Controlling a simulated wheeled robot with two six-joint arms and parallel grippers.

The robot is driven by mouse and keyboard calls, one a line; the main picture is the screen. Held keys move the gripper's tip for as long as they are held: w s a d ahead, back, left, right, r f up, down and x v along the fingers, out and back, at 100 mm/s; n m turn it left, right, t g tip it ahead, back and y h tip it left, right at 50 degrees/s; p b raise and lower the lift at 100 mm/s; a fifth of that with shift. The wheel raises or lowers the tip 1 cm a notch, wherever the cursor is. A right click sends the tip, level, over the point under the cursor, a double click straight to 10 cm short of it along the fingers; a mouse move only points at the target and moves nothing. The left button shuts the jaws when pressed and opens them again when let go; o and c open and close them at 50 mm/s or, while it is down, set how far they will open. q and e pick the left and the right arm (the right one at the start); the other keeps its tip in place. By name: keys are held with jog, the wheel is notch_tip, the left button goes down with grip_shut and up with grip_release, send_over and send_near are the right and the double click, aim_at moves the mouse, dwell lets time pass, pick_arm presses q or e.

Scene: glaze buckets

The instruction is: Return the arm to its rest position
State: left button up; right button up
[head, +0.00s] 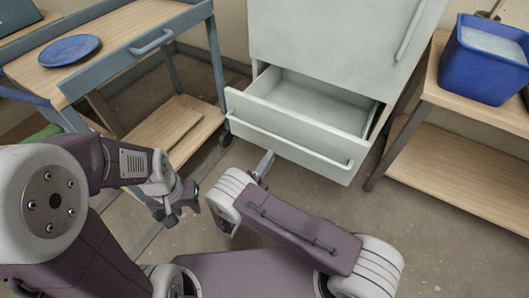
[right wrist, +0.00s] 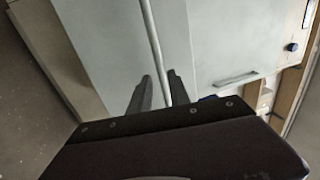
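My right gripper (head: 264,165) is just in front of the pulled-out drawer (head: 285,135), below its long bar handle (head: 290,143). In the right wrist view its two dark fingers (right wrist: 159,90) stand apart. The light bar handle (right wrist: 154,40) runs between them in the picture, with gaps on both sides; I cannot tell how deep it sits. The gripper holds nothing that I can see. My left gripper (head: 176,208) hangs over the floor at the left, away from the furniture; its finger gap is too small to make out.
A pale cabinet (head: 340,35) stands behind the open drawer. At the left is a blue-framed cart (head: 135,55) with a blue plate (head: 69,50). At the right, a blue bucket (head: 485,75) sits on a wooden shelf unit (head: 470,160). The floor (head: 420,235) between is clear.

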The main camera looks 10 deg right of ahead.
jog(key=shift+s, duration=0.1)
dwell(0.4)
jog(key=s+d+r+m+g+h+p, duration=0.1)
jog(key=s+d+r+m+g+h, duration=0.2)
jog(key=d+m+g, duration=0.6)
jog(key=s+d+r+m+g+y+p, duration=0.1)
jog(key=s+d+m+g+y, duration=0.1)
jog(key=s+d+m+g, duration=0.3)
jog(key=s+r+m+g+y, duration=0.15)
jog(key=s+m, duration=0.25)
jog(key=m, duration=0.4)
jog(key=s+d+m+g+y+p, duration=0.1)
jog(key=s+d+m+g+y, duration=0.25)
jog(key=m, duration=0.25)
jog(key=s+a+r+m+t+y+p, duration=0.1)
jog(key=s+a+m+y, duration=0.15)
jog(key=m, duration=0.35)
jog(key=s+a+r+m+y, duration=0.1)
jog(key=a+r+m+y, duration=0.1)
jog(key=a+m+y, duration=0.3)
notch_tip(320, 180, up, 40)
jog(key=w+d+m+t+p, duration=0.1)
jog(key=m+p, duration=0.7)
jog(key=p, duration=3.1)
jog(key=shift+w+t, duration=0.25)
jog(key=shift+t, duration=0.65)
